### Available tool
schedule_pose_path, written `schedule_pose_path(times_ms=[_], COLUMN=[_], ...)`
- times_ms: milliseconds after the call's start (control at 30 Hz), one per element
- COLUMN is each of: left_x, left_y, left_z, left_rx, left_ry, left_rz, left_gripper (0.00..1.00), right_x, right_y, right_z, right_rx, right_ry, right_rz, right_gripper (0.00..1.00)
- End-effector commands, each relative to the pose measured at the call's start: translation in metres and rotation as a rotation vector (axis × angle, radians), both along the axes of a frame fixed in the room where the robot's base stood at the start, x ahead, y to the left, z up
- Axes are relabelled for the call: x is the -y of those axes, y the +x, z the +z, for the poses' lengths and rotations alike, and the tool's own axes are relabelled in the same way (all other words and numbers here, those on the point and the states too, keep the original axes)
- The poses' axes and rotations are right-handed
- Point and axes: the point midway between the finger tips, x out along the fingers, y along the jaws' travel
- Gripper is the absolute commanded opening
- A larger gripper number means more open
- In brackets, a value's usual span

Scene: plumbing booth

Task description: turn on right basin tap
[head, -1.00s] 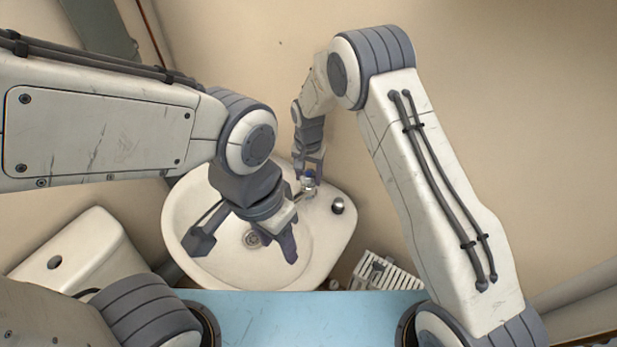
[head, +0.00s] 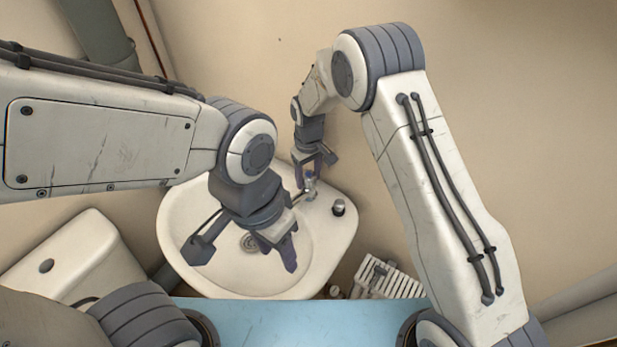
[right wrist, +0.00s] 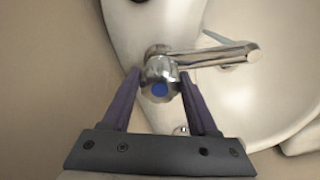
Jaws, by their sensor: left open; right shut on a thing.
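The chrome basin tap (head: 310,190) stands on the back rim of the white basin (head: 335,240). In the right wrist view its round knob with a blue centre (right wrist: 159,89) sits between my right fingers, and its spout (right wrist: 215,54) points right over the bowl. My right gripper (head: 313,176) is shut on the knob, with a finger on either side; it also shows in the right wrist view (right wrist: 160,80). My left gripper (head: 279,254) is open and empty above the bowl, apart from the tap. Whether water runs cannot be told.
A small dark-topped cylinder (head: 338,207) stands on the basin rim to the right of the tap. A white toilet cistern (head: 75,265) is at the left. A white slatted radiator (head: 385,279) stands below right. The wall (head: 250,70) is close behind the tap.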

Motion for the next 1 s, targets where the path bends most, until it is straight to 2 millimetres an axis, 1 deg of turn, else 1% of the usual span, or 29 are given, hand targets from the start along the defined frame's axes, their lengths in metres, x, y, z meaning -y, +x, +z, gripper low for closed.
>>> schedule_pose_path(times_ms=[300,500,700,1000], left_x=[0.0000,0.0000,-0.0001,0.0000], left_y=[0.0000,0.0000,0.0000,0.0000], left_z=[-0.0056,-0.0077,-0.0089,-0.0097], left_rx=[0.000,0.000,0.000,0.000], left_ry=[0.000,0.000,0.000,0.000], left_rz=[0.000,0.000,0.000,0.000], left_gripper=[0.50,0.50,0.50,0.50], right_x=[0.0000,-0.0001,-0.0001,-0.0002], right_y=[0.0013,0.0015,0.0017,0.0018], right_z=[0.0008,0.0012,0.0015,0.0019], right_rx=[0.004,0.004,0.004,0.005], right_ry=[0.002,0.001,0.001,0.002], right_rz=[0.292,0.449,0.564,0.646], right_gripper=[0.04,0.04,0.04,0.04])
